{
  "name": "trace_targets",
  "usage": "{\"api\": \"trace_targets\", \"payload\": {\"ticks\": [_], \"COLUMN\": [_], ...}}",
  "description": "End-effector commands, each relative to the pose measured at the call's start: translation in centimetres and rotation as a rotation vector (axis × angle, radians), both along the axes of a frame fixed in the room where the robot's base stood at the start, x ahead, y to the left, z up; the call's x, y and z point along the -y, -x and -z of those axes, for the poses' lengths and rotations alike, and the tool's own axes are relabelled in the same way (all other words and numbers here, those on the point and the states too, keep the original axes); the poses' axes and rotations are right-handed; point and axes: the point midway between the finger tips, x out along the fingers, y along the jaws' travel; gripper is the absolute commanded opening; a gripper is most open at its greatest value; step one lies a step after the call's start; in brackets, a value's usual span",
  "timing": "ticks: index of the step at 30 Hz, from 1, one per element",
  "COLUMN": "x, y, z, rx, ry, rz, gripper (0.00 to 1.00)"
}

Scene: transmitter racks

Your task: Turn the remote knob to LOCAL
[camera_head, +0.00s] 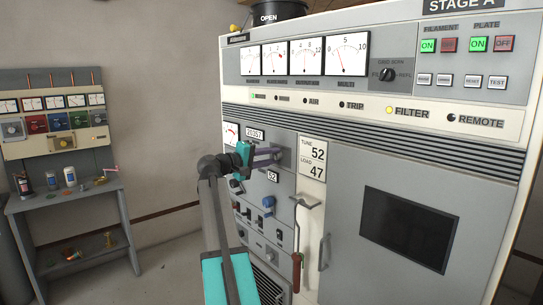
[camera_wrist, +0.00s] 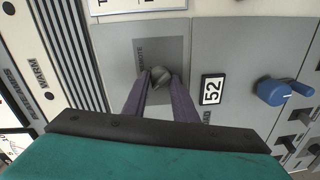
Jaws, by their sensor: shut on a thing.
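The remote knob (camera_wrist: 161,76) is a small grey round knob on a darker grey plate, with lettering that seems to read REMOTE beside it. My gripper (camera_wrist: 162,82) has its two purple fingers shut on the knob, one finger on each side. Which way the knob points is hard to tell, and its LOCAL mark cannot be made out. In the head view my gripper (camera_head: 278,155) reaches the left part of the cabinet front, and the knob is hidden there.
A 52 counter (camera_wrist: 212,89) and a blue crank knob (camera_wrist: 272,92) sit right of the fingers. In the head view a red-handled lever (camera_head: 296,270) hangs below, near the cabinet door. A workbench (camera_head: 75,195) with bottles stands at left.

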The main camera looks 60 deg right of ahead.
Motion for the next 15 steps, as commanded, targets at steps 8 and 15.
{"api": "trace_targets", "payload": {"ticks": [8,15], "x": [-0.03,-0.03], "y": [0.04,0.04], "z": [0.11,0.16], "rx": [-0.089,-0.104], "ry": [-0.033,-0.037], "rz": [0.002,0.001], "gripper": [0.03,0.03]}}
